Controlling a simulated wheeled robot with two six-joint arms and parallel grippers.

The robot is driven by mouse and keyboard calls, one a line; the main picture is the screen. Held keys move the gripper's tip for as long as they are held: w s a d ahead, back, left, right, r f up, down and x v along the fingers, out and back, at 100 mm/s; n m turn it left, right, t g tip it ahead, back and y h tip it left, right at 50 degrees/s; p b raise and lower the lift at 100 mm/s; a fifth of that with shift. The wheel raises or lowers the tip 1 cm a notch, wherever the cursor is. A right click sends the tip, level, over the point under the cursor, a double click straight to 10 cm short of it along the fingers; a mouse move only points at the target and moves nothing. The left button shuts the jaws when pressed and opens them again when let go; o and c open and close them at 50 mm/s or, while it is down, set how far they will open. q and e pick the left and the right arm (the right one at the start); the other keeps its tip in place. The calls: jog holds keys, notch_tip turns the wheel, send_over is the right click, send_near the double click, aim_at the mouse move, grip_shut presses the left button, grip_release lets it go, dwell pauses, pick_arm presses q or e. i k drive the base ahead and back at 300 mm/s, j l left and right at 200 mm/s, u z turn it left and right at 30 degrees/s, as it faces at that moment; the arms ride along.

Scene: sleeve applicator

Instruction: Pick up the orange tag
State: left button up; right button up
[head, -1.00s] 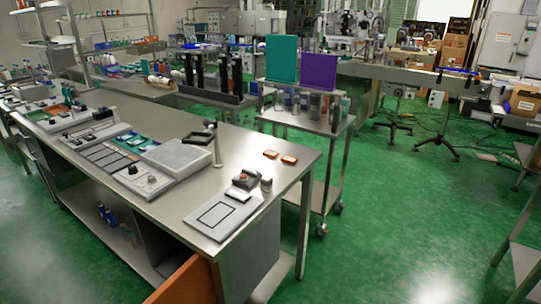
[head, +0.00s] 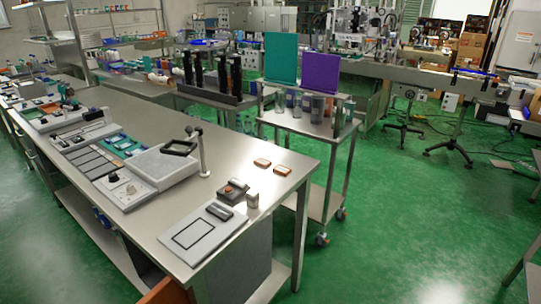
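Two small flat orange pieces lie side by side on the bare steel bench top near its right end. The left orange piece (head: 262,163) is slightly farther back, and the right orange piece (head: 282,170) is closer to the bench's right edge. They are apart, and both look like rounded tags with a paler top. They are too small to tell which one is the orange tag. Neither of my grippers is in view.
The long steel bench (head: 240,180) holds a grey plate with a black outline (head: 193,235), a small dark device (head: 233,190), a thin post (head: 202,155) and a pale machine (head: 160,167). A trolley (head: 318,125) with teal and purple panels stands behind. Green floor is open at right.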

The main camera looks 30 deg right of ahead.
aim_at(260, 161)
jog(key=i+l, duration=0.15)
jog(key=l, duration=0.3)
jog(key=i+l+u, duration=0.1)
jog(key=l, duration=0.35)
jog(key=i+l, duration=0.1)
jog(key=l, duration=0.35)
jog(key=i+l, duration=0.15)
jog(key=l, duration=0.3)
jog(key=i+l+u, duration=0.1)
jog(key=l, duration=0.4)
